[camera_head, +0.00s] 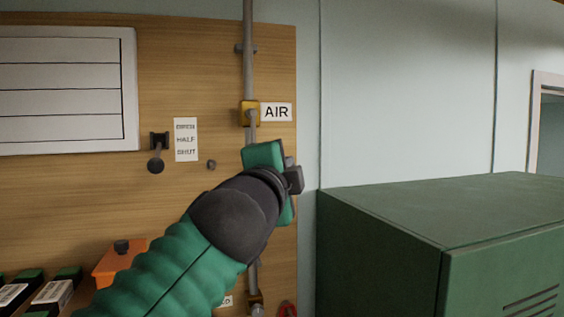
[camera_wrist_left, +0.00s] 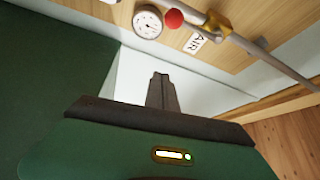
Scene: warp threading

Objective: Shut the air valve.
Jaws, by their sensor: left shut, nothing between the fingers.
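The air valve (camera_head: 249,113) has a yellow body on a vertical grey pipe, beside the AIR label (camera_head: 276,112). In the left wrist view the yellow body (camera_wrist_left: 216,24) is at the top, with a red ball (camera_wrist_left: 174,18) next to it. I cannot tell the handle's exact angle. In the head view my left gripper (camera_head: 270,170) is in front of the pipe just below the valve and hides what lies behind it. In the left wrist view its fingers (camera_wrist_left: 160,88) are together and empty, apart from the valve. My right gripper is in neither view.
A dial gauge (camera_wrist_left: 148,22) sits near the red ball. A plate (camera_head: 186,140) marked with OPEN, HALF and SHUT is beside a small black lever (camera_head: 156,155). A green cabinet (camera_head: 450,215) stands at the right. An orange box (camera_head: 118,262) is at lower left.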

